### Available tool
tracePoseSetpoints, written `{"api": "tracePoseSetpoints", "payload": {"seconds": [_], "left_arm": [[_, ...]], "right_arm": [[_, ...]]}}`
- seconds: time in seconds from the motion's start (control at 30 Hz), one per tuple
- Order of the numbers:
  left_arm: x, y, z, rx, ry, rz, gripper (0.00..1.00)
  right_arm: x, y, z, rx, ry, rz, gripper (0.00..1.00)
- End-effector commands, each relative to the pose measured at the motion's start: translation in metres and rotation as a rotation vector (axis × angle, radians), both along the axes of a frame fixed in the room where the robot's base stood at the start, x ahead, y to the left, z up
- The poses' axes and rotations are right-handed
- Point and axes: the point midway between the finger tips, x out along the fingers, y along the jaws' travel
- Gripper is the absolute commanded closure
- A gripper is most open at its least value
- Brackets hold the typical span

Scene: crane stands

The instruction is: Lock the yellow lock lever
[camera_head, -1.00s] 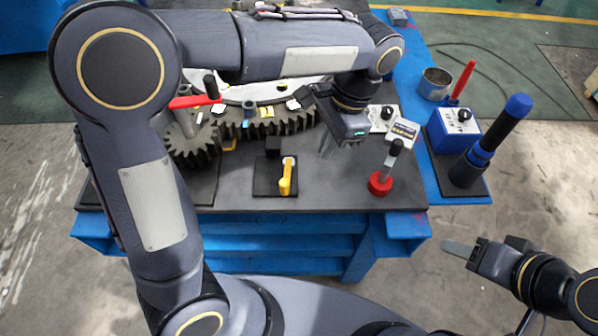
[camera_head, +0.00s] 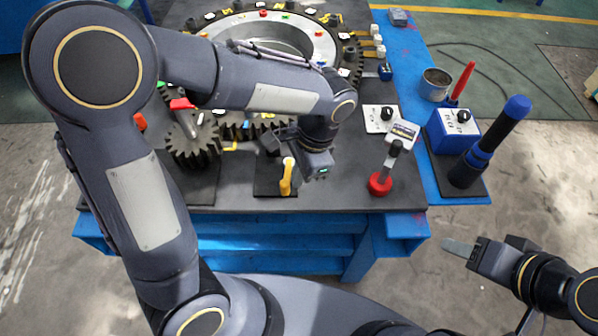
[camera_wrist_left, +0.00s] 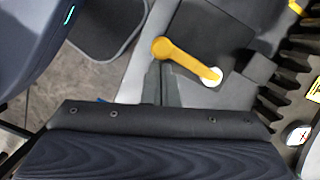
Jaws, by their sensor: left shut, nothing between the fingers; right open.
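The yellow lock lever (camera_head: 287,178) stands on a dark base plate (camera_head: 262,188) near the front of the table. In the left wrist view the lever (camera_wrist_left: 186,60) runs from a rounded yellow end to a white pivot. My left gripper (camera_head: 299,182) is just right of the lever, low over the plate. In the left wrist view its closed fingers (camera_wrist_left: 163,84) hold nothing and sit beside the lever's arm; I cannot tell whether they touch it. My right gripper (camera_head: 461,250) is open and empty, off the table at the lower right.
Large gears (camera_head: 190,140) stand behind the lever. A red-based joystick (camera_head: 381,183) and a blue box with a dial (camera_head: 452,133) are to the right, beside a blue-topped cylinder (camera_head: 490,145). The table's front edge is close to the lever.

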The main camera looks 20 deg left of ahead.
Motion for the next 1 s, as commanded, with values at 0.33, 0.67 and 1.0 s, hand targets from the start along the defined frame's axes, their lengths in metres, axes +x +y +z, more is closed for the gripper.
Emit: {"api": "tracePoseSetpoints", "payload": {"seconds": [0.33, 0.67, 1.0], "left_arm": [[-0.002, 0.003, 0.0, 0.0, 0.0, -0.046, 1.0], [-0.003, 0.006, 0.0, 0.001, 0.001, -0.095, 1.0], [-0.008, 0.015, 0.001, 0.001, 0.0, -0.235, 1.0]], "right_arm": [[0.0, 0.0, 0.001, 0.0, 0.0, 0.0, 0.5], [0.0, 0.0, 0.002, 0.0, 0.0, 0.0, 0.5], [0.0, 0.0, 0.005, 0.0, 0.0, 0.0, 0.5]]}}
